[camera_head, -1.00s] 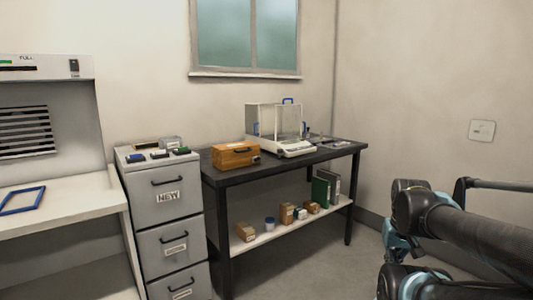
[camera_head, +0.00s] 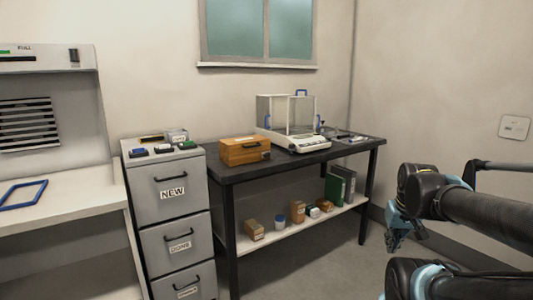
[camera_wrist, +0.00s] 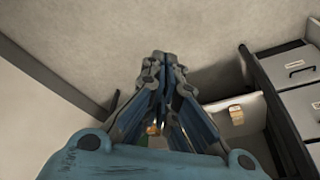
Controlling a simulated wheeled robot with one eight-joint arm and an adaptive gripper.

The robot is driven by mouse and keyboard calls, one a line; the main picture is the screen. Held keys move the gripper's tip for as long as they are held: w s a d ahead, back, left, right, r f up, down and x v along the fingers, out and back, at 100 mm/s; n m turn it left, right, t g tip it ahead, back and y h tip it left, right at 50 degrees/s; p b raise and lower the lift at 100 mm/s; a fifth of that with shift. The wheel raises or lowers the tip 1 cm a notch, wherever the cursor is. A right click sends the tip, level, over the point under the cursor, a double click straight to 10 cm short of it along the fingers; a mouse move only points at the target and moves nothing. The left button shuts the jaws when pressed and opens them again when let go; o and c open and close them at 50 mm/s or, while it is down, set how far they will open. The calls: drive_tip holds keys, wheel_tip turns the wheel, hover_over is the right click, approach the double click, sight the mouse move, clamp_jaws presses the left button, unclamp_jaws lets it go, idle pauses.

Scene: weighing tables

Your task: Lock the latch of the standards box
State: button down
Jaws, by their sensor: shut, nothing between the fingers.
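The standards box looks to be the orange-brown wooden box (camera_head: 243,151) on the left part of the dark table in the head view. It has a dark handle on its front and a small dark fitting at its right end. The latch is too small to tell whether it is locked. My gripper (camera_head: 393,243) hangs at the right of the head view, well apart from the box. In the wrist view my gripper (camera_wrist: 160,58) is shut and empty, its fingers together. The box does not show in the wrist view.
The dark table (camera_head: 300,160) also bears a glass-sided balance (camera_head: 300,135). Small boxes, a jar and binders stand on its lower shelf (camera_head: 290,226). A grey drawer cabinet (camera_head: 170,215) stands left of it, beside a white bench (camera_head: 75,212). The floor before the table is clear.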

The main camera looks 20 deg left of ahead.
drive_tip(key=w+a+r+n+t+y, duration=0.2)
drive_tip(key=w+a+r+n+t, duration=0.3)
drive_tip(key=w+a, duration=0.55)
wheel_tip(320, 180, up, 12)
drive_tip(key=n+t+y, duration=0.2)
drive_tip(key=n+y, duration=0.4)
drive_tip(key=y, duration=0.2)
hover_over(267, 155)
drive_tip(key=s+d, duration=0.7)
drive_tip(key=s, duration=0.2)
drive_tip(key=shift+x, duration=5.05)
drive_tip(key=shift+r, duration=0.1)
drive_tip(key=shift+d, duration=0.15)
drive_tip(key=shift+w, duration=0.1)
drive_tip(key=shift+t, duration=0.3)
